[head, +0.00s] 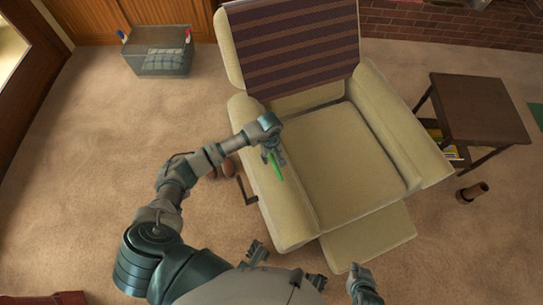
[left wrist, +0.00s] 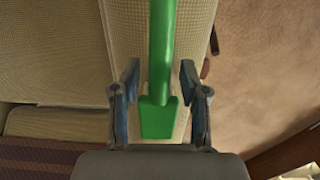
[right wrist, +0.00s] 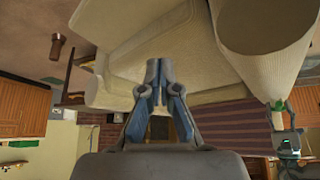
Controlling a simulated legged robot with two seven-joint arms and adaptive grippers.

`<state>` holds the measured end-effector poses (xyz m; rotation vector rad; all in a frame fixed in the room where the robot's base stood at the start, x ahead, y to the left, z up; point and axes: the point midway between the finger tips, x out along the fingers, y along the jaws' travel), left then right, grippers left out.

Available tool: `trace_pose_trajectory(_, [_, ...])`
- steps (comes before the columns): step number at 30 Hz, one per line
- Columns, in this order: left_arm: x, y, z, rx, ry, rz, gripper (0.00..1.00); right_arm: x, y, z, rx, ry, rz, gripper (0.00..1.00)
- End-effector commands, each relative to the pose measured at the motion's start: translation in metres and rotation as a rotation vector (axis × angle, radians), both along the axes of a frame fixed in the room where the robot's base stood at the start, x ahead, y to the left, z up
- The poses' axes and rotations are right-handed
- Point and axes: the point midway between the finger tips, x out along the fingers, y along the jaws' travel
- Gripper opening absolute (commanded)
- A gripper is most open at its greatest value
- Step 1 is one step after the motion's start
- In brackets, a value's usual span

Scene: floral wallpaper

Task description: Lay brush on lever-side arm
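The green brush (head: 275,167) is at the recliner's left arm (head: 255,150), the side with the dark lever (head: 248,192). In the left wrist view the brush (left wrist: 160,60) runs lengthwise along the pale arm top (left wrist: 198,30) and appears to rest on it. My left gripper (head: 273,152) is above that arm; its fingers (left wrist: 160,95) are open on both sides of the brush, with gaps visible. In the right wrist view the brush (right wrist: 277,104) shows partly between the arm and my left gripper. My right gripper (right wrist: 161,75) is shut and empty near the recliner's front.
A dark side table (head: 480,105) stands right of the recliner, with a brown cup-like object (head: 472,192) on the carpet. A clear bin (head: 157,60) stands back left. The extended footrest (head: 368,238) is in front. Carpet at left is largely free.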

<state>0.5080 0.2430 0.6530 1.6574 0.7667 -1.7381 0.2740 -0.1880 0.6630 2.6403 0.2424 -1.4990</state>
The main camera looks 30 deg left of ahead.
Motion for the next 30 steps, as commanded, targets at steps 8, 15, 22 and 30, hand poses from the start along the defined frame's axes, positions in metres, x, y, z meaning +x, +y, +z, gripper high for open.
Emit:
trace_pose_trajectory(8, [0.0, -0.001, 0.001, 0.001, -0.001, 0.0, 0.48, 0.0, 0.0, 0.0, 0.0, 0.002, 0.0, 0.0])
trace_pose_trajectory(15, [0.002, 0.002, 0.028, 0.002, -0.006, -0.001, 0.48, -0.022, -0.008, -0.001, -0.027, 0.105, -0.008, 0.0])
trace_pose_trajectory(22, [0.003, 0.004, 0.082, 0.002, -0.005, -0.001, 0.48, -0.056, -0.018, -0.003, -0.061, 0.26, -0.018, 0.0])
trace_pose_trajectory(30, [0.004, 0.004, 0.119, 0.0, -0.001, -0.001, 0.48, -0.066, -0.022, -0.01, -0.074, 0.322, -0.021, 0.0])
